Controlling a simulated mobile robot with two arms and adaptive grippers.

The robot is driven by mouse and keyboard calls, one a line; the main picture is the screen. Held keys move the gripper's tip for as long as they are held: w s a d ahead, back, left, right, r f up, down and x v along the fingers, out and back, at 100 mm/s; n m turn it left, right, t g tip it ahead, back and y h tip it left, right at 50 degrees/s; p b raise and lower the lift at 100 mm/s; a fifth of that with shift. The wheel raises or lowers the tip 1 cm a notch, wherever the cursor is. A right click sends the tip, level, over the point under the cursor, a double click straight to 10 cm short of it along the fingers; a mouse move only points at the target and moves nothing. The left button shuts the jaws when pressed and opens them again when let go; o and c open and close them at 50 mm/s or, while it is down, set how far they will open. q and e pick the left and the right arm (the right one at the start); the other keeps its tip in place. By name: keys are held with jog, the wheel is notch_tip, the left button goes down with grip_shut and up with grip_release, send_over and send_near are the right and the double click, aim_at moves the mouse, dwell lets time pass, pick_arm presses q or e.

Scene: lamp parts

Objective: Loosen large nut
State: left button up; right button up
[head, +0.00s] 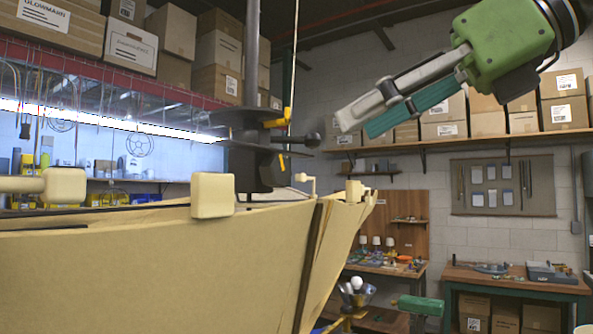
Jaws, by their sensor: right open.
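My right gripper (358,120) reaches in from the upper right, with a green body, one grey finger and one teal finger. It is open and empty, pointing down and left, in front of the shelf of boxes. A large cream shell-like part (130,265) fills the lower left, with a cream block (212,195) at its rim. Behind the rim stands a dark upright post (252,70) with flat dark plates, yellow levers (278,123) and a black ball knob (312,140). I cannot make out a large nut. My left gripper is not in view.
Cardboard boxes fill the shelves at upper left and right (510,133). A workbench (515,282) stands at the right, and a tool panel hangs above it. A small funnel-like dish (356,295) and a green handle-like object (418,306) show at lower middle.

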aim_at(283, 169)
jog(key=p+x, duration=0.3)
jog(key=x, duration=1)
jog(key=shift+p, duration=0.3)
jog(key=shift+w+a+f, duration=0.2)
jog(key=shift+w+a, duration=0.1)
jog(key=shift+a, duration=0.05)
jog(key=c, duration=1.1)
